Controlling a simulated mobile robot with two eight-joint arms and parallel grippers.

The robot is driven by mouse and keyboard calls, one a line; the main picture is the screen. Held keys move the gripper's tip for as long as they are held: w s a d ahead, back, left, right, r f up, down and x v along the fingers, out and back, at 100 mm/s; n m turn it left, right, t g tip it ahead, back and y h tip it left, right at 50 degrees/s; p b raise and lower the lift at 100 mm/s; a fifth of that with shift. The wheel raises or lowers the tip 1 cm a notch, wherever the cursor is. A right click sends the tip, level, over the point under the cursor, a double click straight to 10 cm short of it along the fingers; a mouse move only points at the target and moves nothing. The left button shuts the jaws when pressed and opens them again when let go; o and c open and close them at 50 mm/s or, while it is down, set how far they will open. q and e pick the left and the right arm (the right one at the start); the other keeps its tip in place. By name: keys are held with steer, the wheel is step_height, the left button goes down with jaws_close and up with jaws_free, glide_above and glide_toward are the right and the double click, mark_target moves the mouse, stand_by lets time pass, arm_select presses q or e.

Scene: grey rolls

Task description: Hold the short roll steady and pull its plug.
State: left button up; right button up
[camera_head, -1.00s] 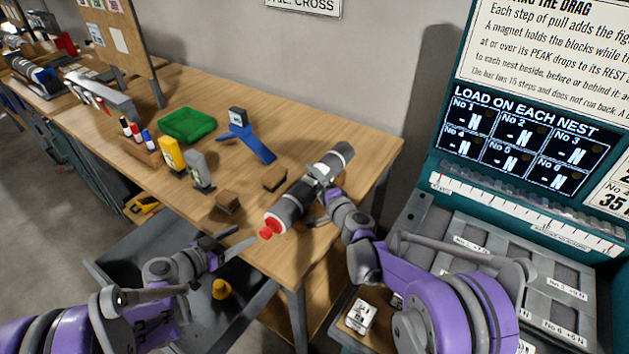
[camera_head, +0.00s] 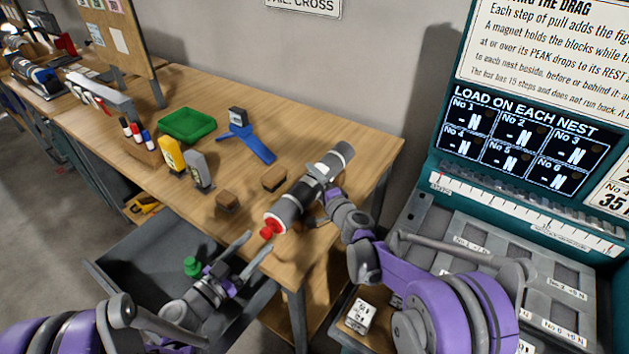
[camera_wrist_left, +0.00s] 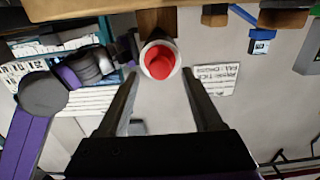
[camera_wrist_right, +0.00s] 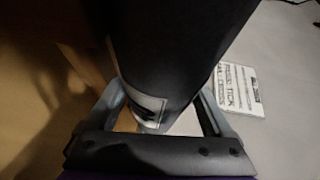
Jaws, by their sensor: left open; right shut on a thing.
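The short roll (camera_head: 288,207) is a dark cylinder with grey bands, lying aslant over the bench near its front right corner. A red plug (camera_head: 268,229) sits in its near end. My right gripper (camera_head: 318,186) is shut around the roll's middle; the right wrist view shows the dark roll (camera_wrist_right: 170,50) and a pale label between its fingers. My left gripper (camera_head: 262,241) is open and empty, just in front of the plug. In the left wrist view the round red plug (camera_wrist_left: 160,62) faces me, centred between the spread fingertips, with a pale rim around it.
Two brown blocks (camera_head: 274,178) stand behind the roll. A yellow and a grey upright piece (camera_head: 198,172), a green tray (camera_head: 187,125) and a blue stand (camera_head: 246,138) lie further left. An open drawer (camera_head: 130,265) with a green object is below my left gripper. The test machine (camera_head: 500,200) stands right.

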mark_target(263, 236)
arm_select(q)
steer(key=shift+x, duration=1.55)
steer(key=c, duration=1)
steer(key=shift+r, duration=0.1)
steer(key=shift+c, duration=0.2)
steer(key=v, duration=0.6)
steer(key=shift+s, duration=0.2)
steer(key=shift+a, duration=0.15)
